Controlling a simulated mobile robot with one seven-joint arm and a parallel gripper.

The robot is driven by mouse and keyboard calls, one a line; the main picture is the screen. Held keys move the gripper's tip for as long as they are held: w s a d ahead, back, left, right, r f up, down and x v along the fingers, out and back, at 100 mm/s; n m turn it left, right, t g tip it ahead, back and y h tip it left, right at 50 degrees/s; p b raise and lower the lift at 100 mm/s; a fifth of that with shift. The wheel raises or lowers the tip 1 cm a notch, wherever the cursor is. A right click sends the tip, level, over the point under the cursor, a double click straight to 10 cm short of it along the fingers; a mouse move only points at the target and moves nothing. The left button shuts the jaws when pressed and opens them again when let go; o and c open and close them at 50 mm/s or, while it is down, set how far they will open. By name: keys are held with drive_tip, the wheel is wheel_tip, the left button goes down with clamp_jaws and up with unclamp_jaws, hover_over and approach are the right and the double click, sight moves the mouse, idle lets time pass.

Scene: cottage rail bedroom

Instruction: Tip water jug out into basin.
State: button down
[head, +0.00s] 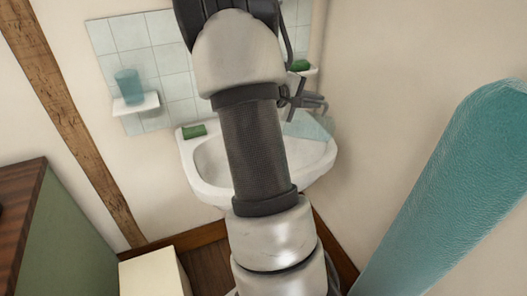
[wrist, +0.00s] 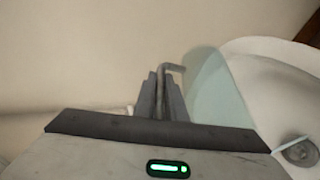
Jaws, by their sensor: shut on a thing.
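The white basin (head: 200,178) is fixed to the wall in the head view, with my arm across its middle. The water jug (head: 308,127) is a pale blue, see-through vessel over the basin's right side. In the wrist view the jug (wrist: 215,88) is beside my fingers, with the basin (wrist: 262,78) behind it and a round drain at lower right. My gripper (wrist: 168,95) is shut on the jug's thin grey handle (wrist: 172,68). In the head view my gripper (head: 312,102) shows right of my arm. The jug looks tilted; I cannot tell whether water is in it.
A green soap bar (head: 194,131) lies on the basin's left rim. A blue tumbler (head: 130,86) stands on a small wall shelf (head: 138,105). Another green item (head: 299,65) is on the right. A large teal thing (head: 450,185) fills the right side; a cabinet (head: 40,235) stands left.

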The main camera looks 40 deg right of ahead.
sight(302, 111)
drive_tip(key=shift+w+a+r, duration=0.1)
drive_tip(key=shift+a+r, duration=0.05)
idle(0.3)
drive_tip(key=shift+w+a+f+n+g+h+b, duration=0.1)
drive_tip(key=shift+w+a+f+h+b, duration=0.2)
drive_tip(key=shift+a, duration=0.2)
drive_tip(key=shift+w+a+f+n+g+h+b, duration=0.1)
drive_tip(key=shift+w+a+f+h+b, duration=0.15)
drive_tip(key=shift+a, duration=0.2)
drive_tip(key=shift+w+a+f+n+g+h+b, duration=0.1)
drive_tip(key=shift+w+a+f+h+b, duration=0.1)
drive_tip(key=shift+w+a+h, duration=0.25)
idle(1.4)
